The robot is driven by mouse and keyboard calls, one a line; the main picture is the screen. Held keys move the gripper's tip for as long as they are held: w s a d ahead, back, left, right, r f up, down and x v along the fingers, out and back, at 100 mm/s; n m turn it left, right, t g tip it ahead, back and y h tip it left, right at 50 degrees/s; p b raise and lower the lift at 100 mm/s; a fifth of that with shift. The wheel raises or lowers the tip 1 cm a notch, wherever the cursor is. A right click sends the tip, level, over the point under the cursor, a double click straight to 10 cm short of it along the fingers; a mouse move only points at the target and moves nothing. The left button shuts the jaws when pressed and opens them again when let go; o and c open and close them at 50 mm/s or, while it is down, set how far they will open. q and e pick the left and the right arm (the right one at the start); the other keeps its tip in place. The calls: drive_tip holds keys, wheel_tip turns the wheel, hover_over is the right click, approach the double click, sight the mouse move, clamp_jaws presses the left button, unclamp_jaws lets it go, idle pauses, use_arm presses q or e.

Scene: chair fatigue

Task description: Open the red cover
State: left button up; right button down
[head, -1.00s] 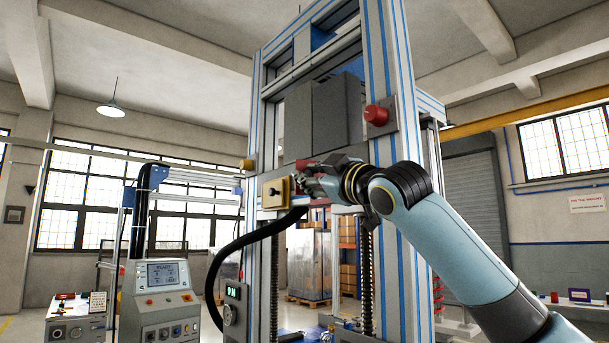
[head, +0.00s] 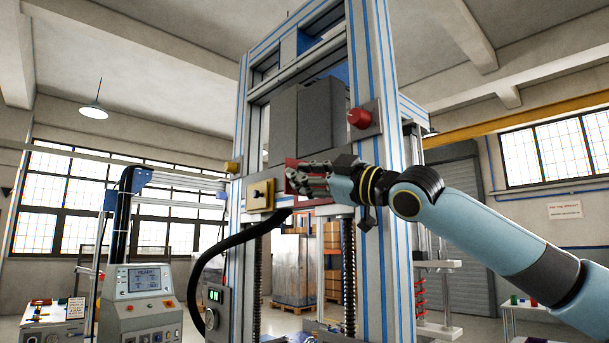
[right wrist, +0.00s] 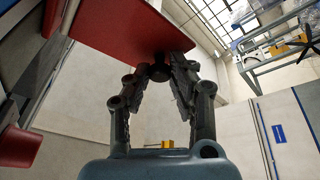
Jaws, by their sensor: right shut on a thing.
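The red cover (head: 291,166) is a flat red panel on the front of the tall grey test frame, partly hidden behind my right gripper in the head view. In the right wrist view the cover (right wrist: 118,24) fills the upper middle, with a small dark knob (right wrist: 159,73) at its edge. My right gripper (head: 300,180) is at the cover, and its fingers (right wrist: 160,80) are closed around the knob. How far the cover stands from the frame is hard to tell. My left gripper is not in view.
A yellow switch box (head: 260,194) sits just left of the cover. A red button (head: 360,118) is above my right wrist on the upright. A thick black hose (head: 215,255) curves below. A control console (head: 140,300) stands at lower left.

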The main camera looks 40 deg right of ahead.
drive_tip(key=c, duration=1.1)
unclamp_jaws()
drive_tip(key=shift+w+f, duration=0.1)
drive_tip(key=shift+f, duration=0.05)
drive_tip(key=shift+c, duration=0.2)
drive_tip(key=shift+r, duration=0.2)
wheel_tip(320, 180, up, 10)
drive_tip(key=shift+f, duration=0.15)
drive_tip(key=shift+f, duration=0.1)
